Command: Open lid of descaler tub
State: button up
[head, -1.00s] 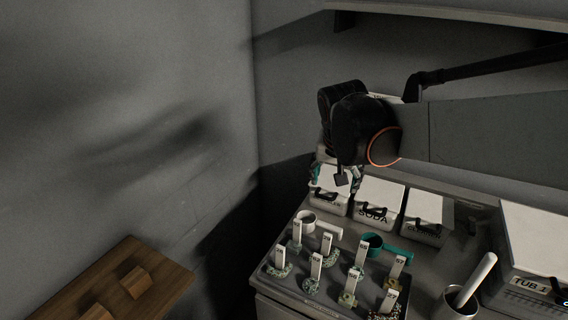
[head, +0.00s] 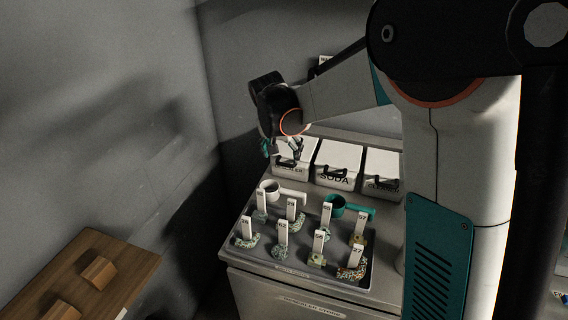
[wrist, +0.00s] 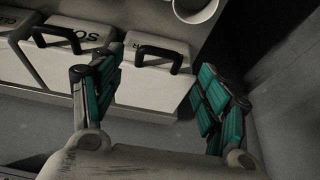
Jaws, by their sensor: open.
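The descaler tub (head: 291,172) is a white box with a black handle, the leftmost of three tubs at the back of the counter. Its label is partly readable. In the wrist view its pale lid (wrist: 150,88) and black handle (wrist: 157,51) lie between the fingers, and the lid looks shut. My gripper (head: 282,149) is above this tub, its teal-padded fingers pointing down. In the wrist view my gripper (wrist: 160,75) is open and empty, one finger on each side of the handle. I cannot tell any contact.
The soda tub (head: 338,162) stands right beside it, with a third tub (head: 382,175) further right. In front are a white scoop (head: 270,190), a teal scoop (head: 336,206) and a tray (head: 275,268) of numbered tags. A wall is close on the left.

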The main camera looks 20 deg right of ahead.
aim_at(285, 164)
jog(key=b+x, duration=0.1)
jog(key=x, duration=0.5)
jog(key=shift+d, duration=0.1)
jog(key=shift+s+r, duration=0.15)
grip_shut()
dwell(0.3)
